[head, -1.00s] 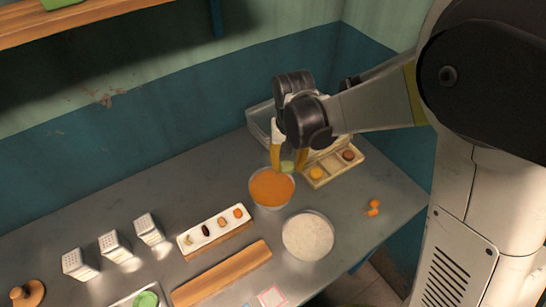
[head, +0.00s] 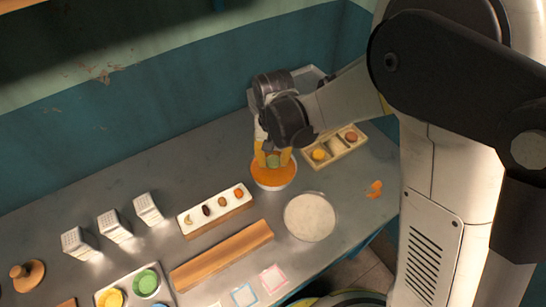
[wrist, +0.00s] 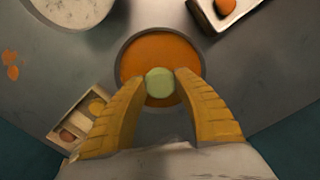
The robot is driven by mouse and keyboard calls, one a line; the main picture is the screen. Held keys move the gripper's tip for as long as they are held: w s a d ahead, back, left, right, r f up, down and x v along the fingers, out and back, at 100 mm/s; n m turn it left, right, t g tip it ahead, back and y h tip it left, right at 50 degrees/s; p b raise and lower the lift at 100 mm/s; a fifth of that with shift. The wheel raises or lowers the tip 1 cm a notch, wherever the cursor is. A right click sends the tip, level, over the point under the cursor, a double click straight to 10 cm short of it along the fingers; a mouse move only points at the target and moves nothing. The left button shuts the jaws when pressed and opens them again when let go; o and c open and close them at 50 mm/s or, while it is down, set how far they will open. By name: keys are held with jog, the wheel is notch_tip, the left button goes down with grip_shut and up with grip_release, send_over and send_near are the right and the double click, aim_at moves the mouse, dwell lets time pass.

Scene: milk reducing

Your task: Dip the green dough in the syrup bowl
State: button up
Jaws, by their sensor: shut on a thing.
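The green dough (wrist: 160,83) is a small pale green ball between the yellow fingertips of my gripper (wrist: 160,84). It also shows in the head view (head: 273,161). My gripper (head: 273,160) is shut on it and points down over the syrup bowl (head: 290,181). The bowl holds orange syrup (wrist: 140,62). In the wrist view the dough overlaps the lower middle of the syrup. I cannot tell whether the dough touches the syrup surface.
A bowl of white stuff (head: 310,217) stands right of the syrup bowl. A tray of nuts (head: 215,209) is to the left. A divided wooden box (head: 345,158) is behind right. Orange spills (head: 375,187) lie near the right edge. Metal graters (head: 113,226) stand left.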

aim_at(273, 175)
jog(key=shift+f+b, duration=2.05)
jog(key=shift+f, duration=0.7)
jog(key=shift+f+b, duration=0.3)
jog(key=shift+r, duration=0.15)
dwell(0.4)
jog(key=shift+r+p, duration=2.45)
jog(key=shift+r, duration=1.25)
jog(key=shift+r+p, duration=1.35)
jog(key=shift+r, duration=0.65)
